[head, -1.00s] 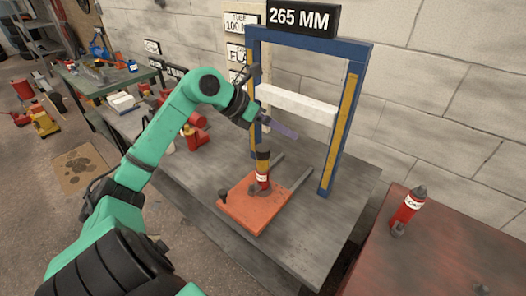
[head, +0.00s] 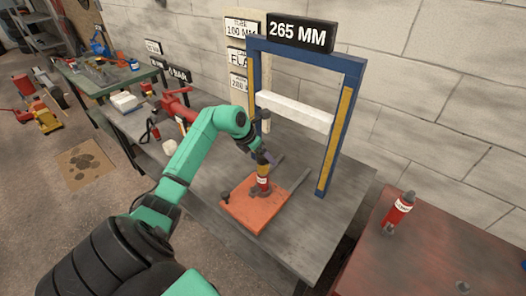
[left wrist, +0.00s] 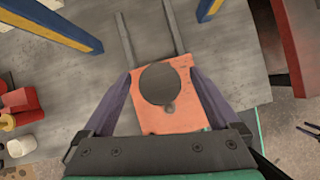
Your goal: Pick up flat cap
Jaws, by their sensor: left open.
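A red jack (head: 263,184) with a white label and a yellow band stands upright on the orange plate (head: 245,214). Its top is dark and partly hidden by my gripper in the head view. From above, in the left wrist view, a dark round disc (left wrist: 160,84), which looks like the flat cap, lies over the orange plate (left wrist: 150,122). My left gripper (head: 263,158) is at the top of the jack. In the left wrist view its two purple fingers (left wrist: 165,92) are open on either side of the disc, with gaps between. My right gripper is not in view.
A blue frame (head: 258,75) with yellow strips and a white crossbar (head: 296,110) stands behind the plate. Another red jack (head: 398,211) with a grey top stands on the right bench (head: 430,250). A small dark knob (head: 225,196) sits at the plate's left corner.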

